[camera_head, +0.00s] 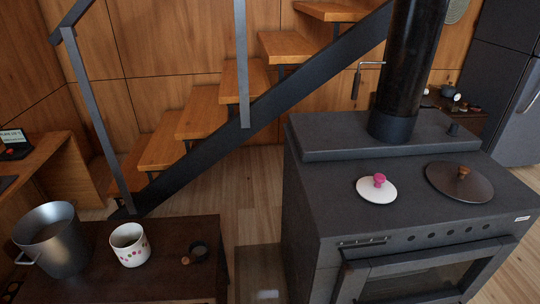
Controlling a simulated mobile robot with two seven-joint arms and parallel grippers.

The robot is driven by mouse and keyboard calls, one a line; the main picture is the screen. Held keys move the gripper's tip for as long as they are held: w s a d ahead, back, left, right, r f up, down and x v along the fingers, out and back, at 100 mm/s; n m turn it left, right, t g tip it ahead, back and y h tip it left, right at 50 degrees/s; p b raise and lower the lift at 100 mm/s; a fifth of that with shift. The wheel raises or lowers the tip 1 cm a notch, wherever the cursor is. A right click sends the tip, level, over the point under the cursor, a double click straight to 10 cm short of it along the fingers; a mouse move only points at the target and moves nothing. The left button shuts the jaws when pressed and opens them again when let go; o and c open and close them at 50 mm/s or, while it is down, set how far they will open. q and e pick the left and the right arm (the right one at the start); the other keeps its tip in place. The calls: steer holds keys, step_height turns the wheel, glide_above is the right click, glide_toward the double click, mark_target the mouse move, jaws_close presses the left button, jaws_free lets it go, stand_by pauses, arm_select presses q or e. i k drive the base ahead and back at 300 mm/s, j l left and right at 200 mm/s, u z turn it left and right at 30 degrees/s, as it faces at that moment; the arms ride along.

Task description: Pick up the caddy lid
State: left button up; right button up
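A round white lid with a pink knob (377,189), which looks like the caddy lid, lies flat on the dark stove top (335,160), left of its middle. A white pot with coloured dots (130,245) stands open on the low dark table (205,235) at the lower left. A larger dark lid with a wooden knob (459,182) lies on the stove to the right of the white lid, apart from it. Neither of my grippers shows in the head view.
A tall metal pot (52,239) and a small dark ring-shaped item with a wooden end (198,250) are on the low table. A black stovepipe (408,70) rises behind the lids. A gap of floor (255,215) separates table and stove. Stairs (205,120) stand behind.

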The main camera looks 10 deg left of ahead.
mark_target(376, 189)
steer(key=k, duration=0.9)
